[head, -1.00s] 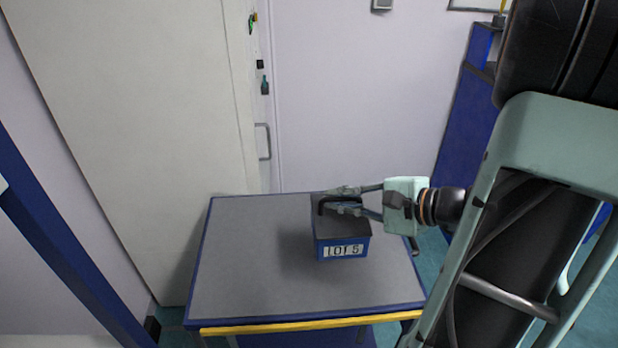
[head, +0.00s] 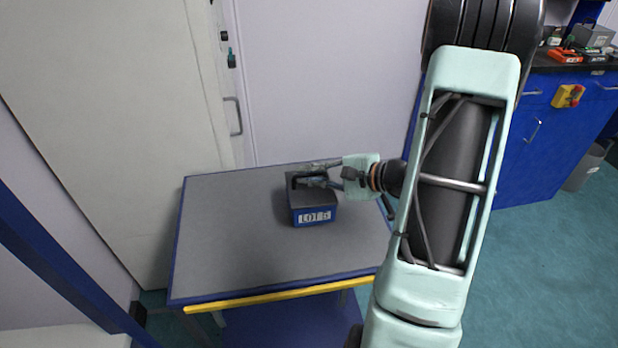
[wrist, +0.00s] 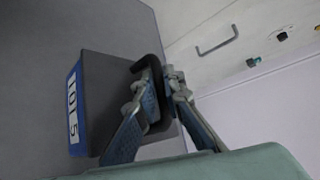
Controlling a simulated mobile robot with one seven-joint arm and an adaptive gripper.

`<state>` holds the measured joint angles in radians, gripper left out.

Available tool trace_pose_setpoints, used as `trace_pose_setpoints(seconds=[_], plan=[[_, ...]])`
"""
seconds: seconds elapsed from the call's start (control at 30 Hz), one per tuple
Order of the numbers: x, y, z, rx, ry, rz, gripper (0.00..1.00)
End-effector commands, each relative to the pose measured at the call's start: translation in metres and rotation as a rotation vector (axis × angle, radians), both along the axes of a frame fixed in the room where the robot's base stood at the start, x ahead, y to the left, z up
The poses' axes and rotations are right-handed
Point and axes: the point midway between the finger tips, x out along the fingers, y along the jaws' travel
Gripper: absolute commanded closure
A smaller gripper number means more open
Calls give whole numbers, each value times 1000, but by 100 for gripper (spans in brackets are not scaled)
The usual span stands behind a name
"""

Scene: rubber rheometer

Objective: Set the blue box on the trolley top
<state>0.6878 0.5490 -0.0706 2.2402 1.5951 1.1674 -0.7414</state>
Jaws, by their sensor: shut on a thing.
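My gripper (head: 312,176) reaches in from the right and is shut on the box's handle. In the wrist view the fingers (wrist: 152,98) close around the black handle (wrist: 158,75), with the box lid (wrist: 105,95) beside them.
A pale door with a handle (head: 233,116) stands behind the trolley. A blue post (head: 60,250) is at the left. A blue bench (head: 500,125) with small items and a grey bin (head: 588,165) are at the right. The left of the trolley top is clear.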

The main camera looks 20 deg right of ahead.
Motion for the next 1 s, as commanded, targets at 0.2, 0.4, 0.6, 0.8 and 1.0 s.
trace_pose_setpoints(seconds=[0.2, 0.4, 0.6, 0.8, 1.0], plan=[[1, 0, -10, 0, -6, 0, 100], [1, 0, -9, 0, -6, 0, 100], [0, 0, -14, 0, -1, 0, 89], [0, 0, -14, 0, -1, 0, 74], [0, 0, -13, -1, -1, -1, 74]])
